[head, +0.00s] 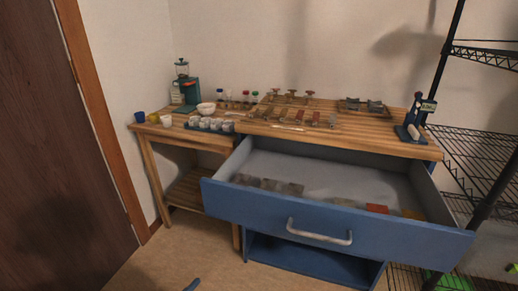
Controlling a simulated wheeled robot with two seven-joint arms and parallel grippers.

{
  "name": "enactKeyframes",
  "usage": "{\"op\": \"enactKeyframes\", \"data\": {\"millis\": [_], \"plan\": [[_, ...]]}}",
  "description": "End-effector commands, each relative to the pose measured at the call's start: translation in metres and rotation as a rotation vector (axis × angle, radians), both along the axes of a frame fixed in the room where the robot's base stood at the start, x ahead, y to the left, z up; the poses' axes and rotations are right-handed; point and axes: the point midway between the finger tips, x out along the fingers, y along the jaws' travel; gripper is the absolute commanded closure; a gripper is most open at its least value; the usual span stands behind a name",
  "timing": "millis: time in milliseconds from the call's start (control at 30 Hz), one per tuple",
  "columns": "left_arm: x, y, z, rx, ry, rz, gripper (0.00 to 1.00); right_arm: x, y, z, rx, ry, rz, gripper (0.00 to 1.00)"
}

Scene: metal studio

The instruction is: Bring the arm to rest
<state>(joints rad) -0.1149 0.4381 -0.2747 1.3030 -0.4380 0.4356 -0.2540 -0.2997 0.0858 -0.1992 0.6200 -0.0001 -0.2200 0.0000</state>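Neither of my grippers shows clearly in the head view, and no arm reaches over the bench or the drawer. A small blue piece (192,285) pokes in at the bottom edge; I cannot tell what it is. The blue drawer (250,208) of the workbench is pulled open, with a silver handle (319,232) on its front. Inside lie several grey blocks (266,185), a red item (377,208) and an orange-yellow item (412,214).
The wooden bench top (375,142) holds metal fixtures and a blue stand (412,122). A lower side table (152,129) holds cups, a white bowl (206,109) and a green grinder-like machine (185,86). A black wire rack (470,145) stands right. Floor at lower left is clear.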

Motion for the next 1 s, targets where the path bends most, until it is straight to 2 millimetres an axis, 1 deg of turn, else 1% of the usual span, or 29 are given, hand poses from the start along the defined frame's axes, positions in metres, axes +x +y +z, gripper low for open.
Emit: {"op": "enactKeyframes", "data": {"millis": [33,67,100,167,200,267,300,367,400,433,467,500,567,600,667,700,733,900,1000], "plan": [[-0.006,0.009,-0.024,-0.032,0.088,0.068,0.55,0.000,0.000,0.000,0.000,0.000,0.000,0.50],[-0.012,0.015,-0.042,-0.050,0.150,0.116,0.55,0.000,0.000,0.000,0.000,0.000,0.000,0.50],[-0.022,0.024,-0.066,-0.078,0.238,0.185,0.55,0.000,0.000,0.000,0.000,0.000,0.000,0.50],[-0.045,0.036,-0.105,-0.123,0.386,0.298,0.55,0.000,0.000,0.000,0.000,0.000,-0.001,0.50],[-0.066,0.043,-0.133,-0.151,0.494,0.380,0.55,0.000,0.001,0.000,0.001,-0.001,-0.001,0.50],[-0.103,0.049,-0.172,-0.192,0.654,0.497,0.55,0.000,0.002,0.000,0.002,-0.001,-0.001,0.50],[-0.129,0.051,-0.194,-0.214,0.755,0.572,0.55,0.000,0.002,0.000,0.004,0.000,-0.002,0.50],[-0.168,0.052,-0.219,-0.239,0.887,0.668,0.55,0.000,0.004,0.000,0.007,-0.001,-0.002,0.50],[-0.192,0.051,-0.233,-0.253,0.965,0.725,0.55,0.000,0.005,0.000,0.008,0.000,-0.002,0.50],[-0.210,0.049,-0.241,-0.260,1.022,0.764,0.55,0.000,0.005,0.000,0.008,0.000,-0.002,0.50],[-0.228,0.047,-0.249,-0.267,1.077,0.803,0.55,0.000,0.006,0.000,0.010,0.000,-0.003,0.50],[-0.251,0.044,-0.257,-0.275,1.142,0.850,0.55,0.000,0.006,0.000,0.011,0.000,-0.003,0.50],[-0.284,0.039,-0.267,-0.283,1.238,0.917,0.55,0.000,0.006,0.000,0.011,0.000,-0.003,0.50],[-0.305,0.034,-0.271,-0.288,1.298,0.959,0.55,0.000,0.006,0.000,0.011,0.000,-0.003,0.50],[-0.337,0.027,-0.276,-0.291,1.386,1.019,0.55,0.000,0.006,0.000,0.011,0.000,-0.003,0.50],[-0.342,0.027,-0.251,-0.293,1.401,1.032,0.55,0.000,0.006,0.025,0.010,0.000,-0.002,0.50],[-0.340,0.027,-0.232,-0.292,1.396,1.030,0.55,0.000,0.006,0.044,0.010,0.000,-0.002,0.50],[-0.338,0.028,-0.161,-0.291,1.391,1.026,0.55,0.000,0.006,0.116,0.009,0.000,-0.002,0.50],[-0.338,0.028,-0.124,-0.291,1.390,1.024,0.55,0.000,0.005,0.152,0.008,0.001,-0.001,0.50]]}}
